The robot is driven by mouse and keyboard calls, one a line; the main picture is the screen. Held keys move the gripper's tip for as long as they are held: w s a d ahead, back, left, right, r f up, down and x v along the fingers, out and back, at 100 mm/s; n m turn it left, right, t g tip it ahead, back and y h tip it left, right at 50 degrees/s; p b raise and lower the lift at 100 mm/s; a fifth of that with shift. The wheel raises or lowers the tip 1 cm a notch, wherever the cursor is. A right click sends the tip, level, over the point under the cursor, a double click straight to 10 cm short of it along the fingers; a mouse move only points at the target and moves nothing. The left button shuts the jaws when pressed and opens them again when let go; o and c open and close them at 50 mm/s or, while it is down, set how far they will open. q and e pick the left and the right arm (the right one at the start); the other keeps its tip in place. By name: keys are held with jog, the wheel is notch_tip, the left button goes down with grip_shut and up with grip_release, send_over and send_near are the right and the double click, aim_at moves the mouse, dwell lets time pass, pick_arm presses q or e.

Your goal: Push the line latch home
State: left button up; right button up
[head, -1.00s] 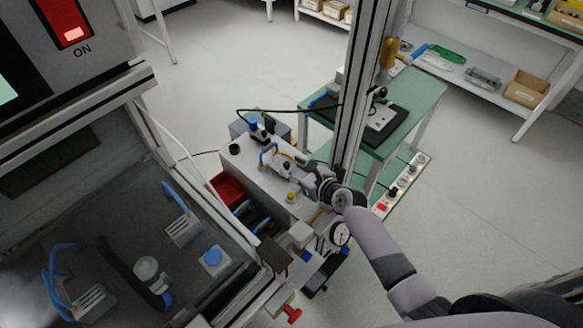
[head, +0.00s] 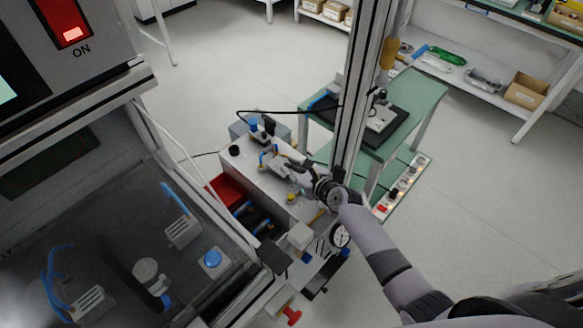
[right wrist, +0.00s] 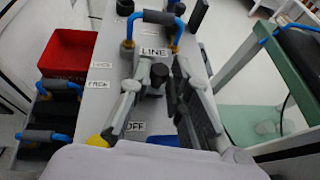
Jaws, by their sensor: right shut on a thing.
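The line latch (right wrist: 159,73) shows in the right wrist view as a small grey piece just below the LINE label (right wrist: 153,51). It sits on the pale top of a bench unit, and an OFF label (right wrist: 135,127) lies nearer to me. My right gripper (right wrist: 162,88) has one finger on each side of the grey piece and is shut on it; the fingers hide part of it. In the head view my right gripper (head: 300,172) reaches over the unit's top from the right. The latch's exact travel cannot be told. My left gripper is not in view.
A blue-and-grey handle (right wrist: 154,17) arches just beyond the LINE label. A red bin (right wrist: 68,55) and more blue handles lie left. A vertical post (head: 352,110) stands close to my right arm; a green table (head: 425,95) is behind it. A glass-fronted cabinet (head: 90,215) fills the left.

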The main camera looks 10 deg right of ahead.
grip_shut()
jog(key=shift+w+a, duration=0.4)
jog(key=shift+w, duration=0.2)
jog(key=shift+w+a, duration=0.4)
jog(key=shift+w, duration=0.2)
jog(key=o, duration=0.8)
grip_release()
jog(key=v, duration=1.2)
jog(key=shift+s, duration=0.1)
